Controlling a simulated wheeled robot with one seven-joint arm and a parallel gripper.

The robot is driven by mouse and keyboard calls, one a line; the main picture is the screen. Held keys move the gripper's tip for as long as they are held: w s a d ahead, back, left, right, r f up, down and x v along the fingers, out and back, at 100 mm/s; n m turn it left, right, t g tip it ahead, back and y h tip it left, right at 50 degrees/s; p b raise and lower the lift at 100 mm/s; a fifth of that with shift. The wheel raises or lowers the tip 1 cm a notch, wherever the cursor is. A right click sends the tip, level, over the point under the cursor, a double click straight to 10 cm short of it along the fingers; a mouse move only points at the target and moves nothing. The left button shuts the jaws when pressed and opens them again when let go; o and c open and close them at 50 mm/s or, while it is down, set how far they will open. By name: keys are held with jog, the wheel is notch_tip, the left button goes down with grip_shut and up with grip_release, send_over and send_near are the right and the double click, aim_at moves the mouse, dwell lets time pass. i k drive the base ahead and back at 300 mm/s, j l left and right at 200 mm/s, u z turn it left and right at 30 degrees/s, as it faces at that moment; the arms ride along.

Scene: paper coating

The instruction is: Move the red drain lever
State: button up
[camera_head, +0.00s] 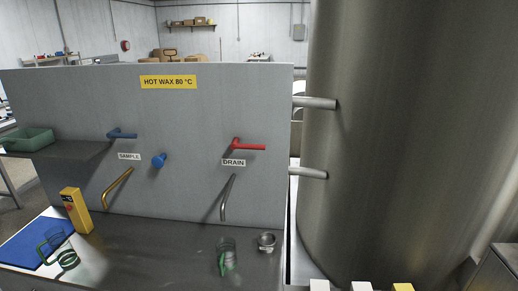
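The red drain lever (250,146) is on the upright grey panel (200,105), right of its middle. Its handle points to the right, roughly level, from a pivot at its left end. A white DRAIN label (234,162) is just below it. A bent grey metal spout (226,198) comes out of the panel beneath the label. My gripper is not in view, and nothing touches the lever.
A blue lever (122,134), a blue knob (159,160) and a brass spout (117,187) are to the left. A glass (227,256) and small metal cup (267,242) stand below. A large steel tank (400,140) with pipes (314,103) fills the right.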

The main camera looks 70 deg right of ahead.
aim_at(235, 145)
jog(key=z, duration=2.25)
jog(key=i+j+u, duration=0.1)
jog(key=i+j, duration=0.15)
jog(key=j, duration=0.1)
